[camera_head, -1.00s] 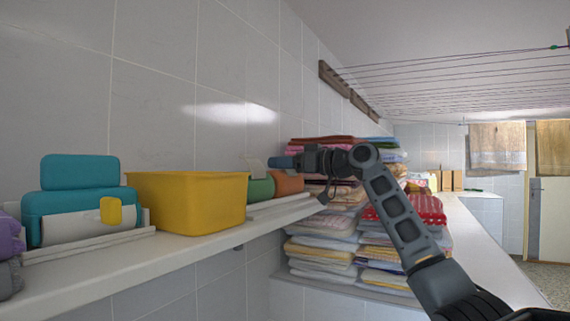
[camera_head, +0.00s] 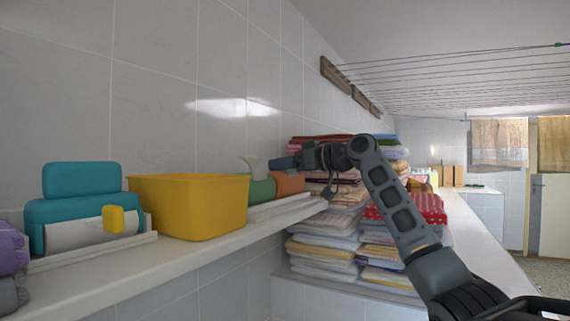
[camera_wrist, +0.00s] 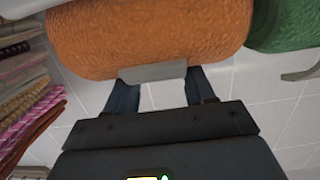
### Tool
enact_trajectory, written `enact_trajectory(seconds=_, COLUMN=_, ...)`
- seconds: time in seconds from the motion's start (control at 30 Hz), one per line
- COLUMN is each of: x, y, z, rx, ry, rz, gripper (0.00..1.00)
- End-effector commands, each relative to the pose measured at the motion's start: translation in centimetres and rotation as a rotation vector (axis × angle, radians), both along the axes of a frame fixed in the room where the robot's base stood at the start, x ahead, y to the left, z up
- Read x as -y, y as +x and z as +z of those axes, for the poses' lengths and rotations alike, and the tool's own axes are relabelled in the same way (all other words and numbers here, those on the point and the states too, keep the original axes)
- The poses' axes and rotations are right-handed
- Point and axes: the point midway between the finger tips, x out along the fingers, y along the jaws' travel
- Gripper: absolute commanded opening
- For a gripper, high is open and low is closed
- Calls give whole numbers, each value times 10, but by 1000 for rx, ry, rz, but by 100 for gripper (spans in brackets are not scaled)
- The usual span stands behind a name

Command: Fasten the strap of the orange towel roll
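The orange towel roll (camera_head: 289,183) lies on the wall shelf beside a green roll (camera_head: 262,188). In the wrist view the orange roll (camera_wrist: 150,35) fills the top middle. A short grey strap end (camera_wrist: 152,72) lies at its lower edge. My gripper (camera_wrist: 160,88) is at this edge, its two dark fingers spread and the strap end between or just beyond their tips; I cannot tell whether they touch it. In the head view my gripper (camera_head: 283,163) reaches the top of the orange roll from the right. The rest of the strap is hidden.
The green roll (camera_wrist: 285,25) sits close by, its grey strap (camera_wrist: 303,72) sticking out. A yellow tub (camera_head: 195,207) and a teal roll (camera_head: 80,208) stand farther left on the shelf (camera_head: 170,260). Towel stacks (camera_head: 325,235) rise behind my arm.

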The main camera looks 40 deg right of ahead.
Motion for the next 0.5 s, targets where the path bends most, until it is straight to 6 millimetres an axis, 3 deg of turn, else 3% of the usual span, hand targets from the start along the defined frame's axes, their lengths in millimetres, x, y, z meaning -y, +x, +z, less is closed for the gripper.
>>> enact_trajectory(seconds=0.23, x=0, y=0, z=0, rx=0, ry=0, rz=0, gripper=78)
enact_trajectory(seconds=0.5, x=1, y=-1, z=0, rx=1, ry=0, rz=0, gripper=79)
